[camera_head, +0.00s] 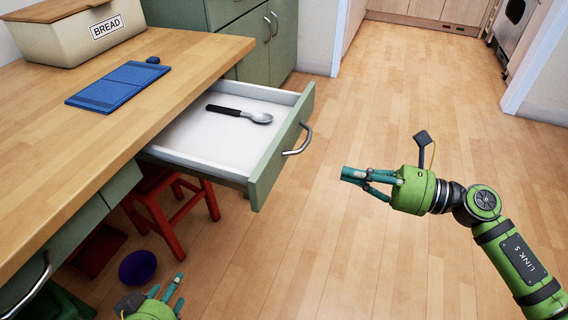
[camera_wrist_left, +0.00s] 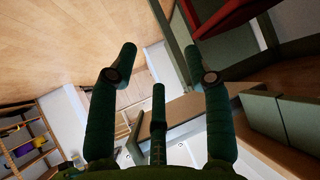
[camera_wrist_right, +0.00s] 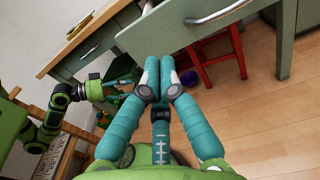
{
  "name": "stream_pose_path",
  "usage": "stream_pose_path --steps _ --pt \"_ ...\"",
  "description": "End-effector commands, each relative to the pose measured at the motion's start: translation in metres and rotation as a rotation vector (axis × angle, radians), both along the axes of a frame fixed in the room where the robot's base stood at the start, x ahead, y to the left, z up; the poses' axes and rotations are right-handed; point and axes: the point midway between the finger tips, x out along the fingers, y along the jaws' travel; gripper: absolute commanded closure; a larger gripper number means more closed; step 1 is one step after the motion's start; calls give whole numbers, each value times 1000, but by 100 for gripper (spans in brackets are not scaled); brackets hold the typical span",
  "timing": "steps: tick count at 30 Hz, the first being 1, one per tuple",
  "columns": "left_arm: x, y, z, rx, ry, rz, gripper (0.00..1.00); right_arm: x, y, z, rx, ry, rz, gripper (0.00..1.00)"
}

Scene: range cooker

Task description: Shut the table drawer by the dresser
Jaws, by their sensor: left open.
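The table drawer (camera_head: 190,137) by the dresser is pulled well out from the wooden-topped table (camera_head: 170,70). It has a white inside, a green front (camera_head: 270,165) and a curved metal handle (camera_head: 299,141). A black-handled spoon (camera_head: 240,114) lies in it. My right gripper (camera_head: 347,175) is to the right of the drawer front, apart from it, with its fingers together and empty. The drawer front also shows ahead of it in the right wrist view (camera_wrist_right: 165,32). My left gripper (camera_head: 168,288) is open and empty, low at the bottom edge, below the drawer.
The green dresser (camera_head: 262,45) stands behind the drawer. A red stool (camera_head: 160,205) and a purple bowl (camera_head: 138,267) are under and beside the table. A bread bin (camera_head: 75,35) and blue board (camera_head: 118,87) are on the tabletop. The floor right of the drawer is clear.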

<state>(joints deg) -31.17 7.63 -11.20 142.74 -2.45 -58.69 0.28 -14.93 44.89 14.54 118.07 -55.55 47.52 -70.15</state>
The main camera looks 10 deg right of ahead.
Motion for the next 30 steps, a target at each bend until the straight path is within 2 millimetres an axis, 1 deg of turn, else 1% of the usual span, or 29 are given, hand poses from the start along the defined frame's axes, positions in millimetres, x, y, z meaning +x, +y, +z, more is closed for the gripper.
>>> stream_pose_path --steps 6,12,18,24,30 --pt "-6 3 -6 9 44 6 50 23 34 3 3 -3 2 100" --pt "-24 12 -21 32 165 23 50 46 67 4 6 -2 -1 100" --pt "-42 20 -34 51 274 37 50 63 92 2 6 1 -3 100" --pt "-51 23 -40 59 323 43 50 70 103 1 5 4 -4 100" --pt "-52 24 -41 60 328 43 50 71 104 0 6 5 -4 100"
